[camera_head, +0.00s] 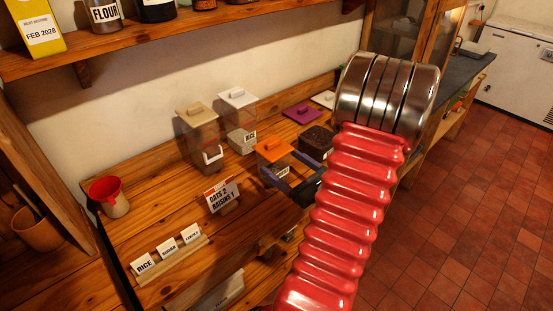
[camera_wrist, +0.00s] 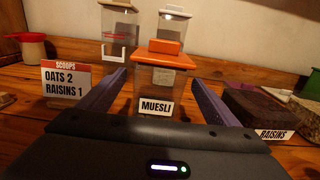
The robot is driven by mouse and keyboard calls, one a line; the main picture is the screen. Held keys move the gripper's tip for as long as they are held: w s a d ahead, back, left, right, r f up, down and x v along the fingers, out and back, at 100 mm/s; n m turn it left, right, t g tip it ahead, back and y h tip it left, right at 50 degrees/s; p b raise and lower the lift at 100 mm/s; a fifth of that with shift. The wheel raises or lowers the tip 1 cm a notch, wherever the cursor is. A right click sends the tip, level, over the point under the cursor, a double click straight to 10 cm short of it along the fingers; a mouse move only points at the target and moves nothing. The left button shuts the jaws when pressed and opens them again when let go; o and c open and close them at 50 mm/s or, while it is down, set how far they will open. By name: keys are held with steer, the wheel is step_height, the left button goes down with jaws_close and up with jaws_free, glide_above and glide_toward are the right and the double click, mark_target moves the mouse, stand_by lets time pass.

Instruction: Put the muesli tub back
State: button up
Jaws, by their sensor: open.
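The muesli tub (camera_wrist: 160,82) is a clear box with an orange lid and a MUESLI label facing me. It stands upright on the wooden counter in the wrist view. In the head view its orange lid (camera_head: 272,150) shows just beyond my gripper (camera_head: 287,176). In the wrist view the two fingers of my gripper (camera_wrist: 158,84) are open, one on each side of the tub. I cannot tell whether either finger touches it. My red arm hides part of the counter to the right in the head view.
A RAISINS tub (camera_wrist: 250,107) stands close right of my right finger. An OATS 2, RAISINS 1 sign (camera_head: 221,196) stands at left. Behind are a tan-lidded tub (camera_head: 198,115) and a white-lidded RICE tub (camera_head: 241,139). A red-rimmed cup (camera_head: 110,198) and label holder (camera_head: 170,258) sit further left.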

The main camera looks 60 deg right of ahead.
steer(key=shift+v, duration=1.7)
